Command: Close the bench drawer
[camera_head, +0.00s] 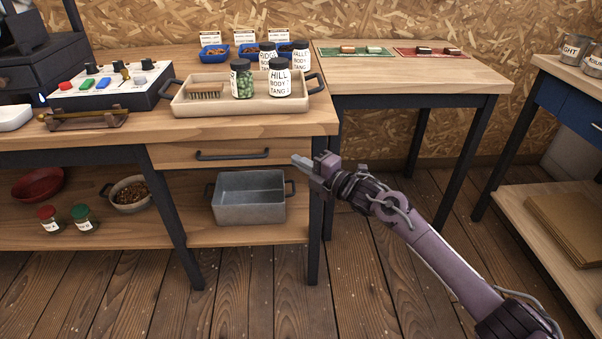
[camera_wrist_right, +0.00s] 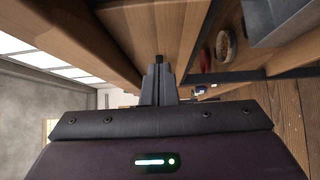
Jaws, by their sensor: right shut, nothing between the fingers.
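The bench drawer (camera_head: 275,155) is a light wooden front with a dark bar handle (camera_head: 232,155), just under the bench top (camera_head: 225,128). No open drawer interior shows, and its front looks flush or nearly flush with the bench; I cannot tell whether a small gap is left. My right gripper (camera_head: 299,160) is shut and empty, its tips pointing left at the drawer's right end. Contact with the front cannot be told. In the right wrist view the shut fingers (camera_wrist_right: 158,84) lie close to wooden surfaces. My left gripper is out of view.
On the bench top stand a tray (camera_head: 188,107) with jars and a brush, and a control box (camera_head: 110,90). Below, a grey metal bin (camera_head: 248,205) sits on the lower shelf (camera_head: 215,235). A side table (camera_head: 410,78) adjoins at right. The floor in front is clear.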

